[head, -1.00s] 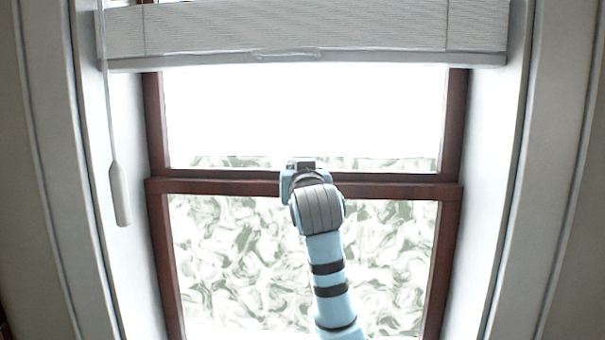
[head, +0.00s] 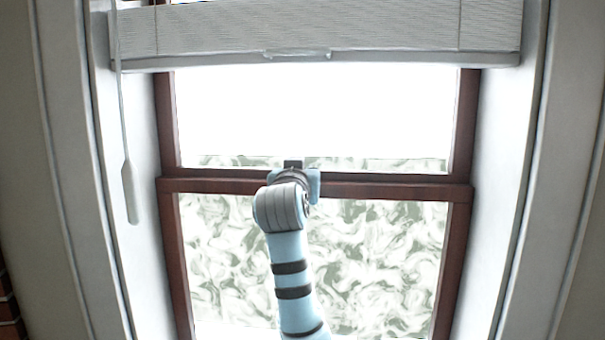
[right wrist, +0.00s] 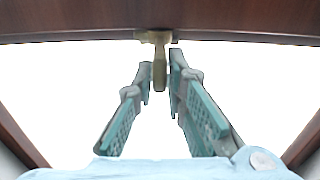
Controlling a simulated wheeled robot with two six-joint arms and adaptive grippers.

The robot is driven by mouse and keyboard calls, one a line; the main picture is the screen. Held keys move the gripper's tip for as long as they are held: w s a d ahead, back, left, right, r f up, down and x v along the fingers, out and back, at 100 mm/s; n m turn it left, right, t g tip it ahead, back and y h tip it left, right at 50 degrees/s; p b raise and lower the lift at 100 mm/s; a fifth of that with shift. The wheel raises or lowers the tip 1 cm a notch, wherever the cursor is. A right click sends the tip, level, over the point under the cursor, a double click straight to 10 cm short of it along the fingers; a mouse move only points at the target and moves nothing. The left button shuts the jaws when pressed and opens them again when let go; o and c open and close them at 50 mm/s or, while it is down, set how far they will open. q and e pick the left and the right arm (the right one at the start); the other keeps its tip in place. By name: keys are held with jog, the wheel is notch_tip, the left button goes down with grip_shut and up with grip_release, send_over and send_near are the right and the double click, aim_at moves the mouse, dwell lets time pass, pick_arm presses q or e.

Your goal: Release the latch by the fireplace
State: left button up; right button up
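A brass-coloured latch (right wrist: 158,62) hangs from the underside of a dark wooden rail in the right wrist view. My right gripper (right wrist: 160,82) is open, with its two teal fingers on either side of the latch's lever. A narrow gap shows on each side, so it does not look clamped. In the head view my right gripper (head: 293,172) is at the window's middle rail (head: 390,190), and its own wrist hides the fingertips and the latch. My left gripper is not in view.
A pale blind (head: 390,30) hangs across the top of the window, with its wand (head: 131,190) at the left. White side frames (head: 500,190) flank the recess. Dark red bricks (head: 8,305) show at the lower left edge.

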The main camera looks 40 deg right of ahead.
jog(key=shift+o, duration=1.3)
jog(key=shift+a, duration=0.15)
jog(key=v, duration=1.1)
jog(key=shift+s, duration=0.25)
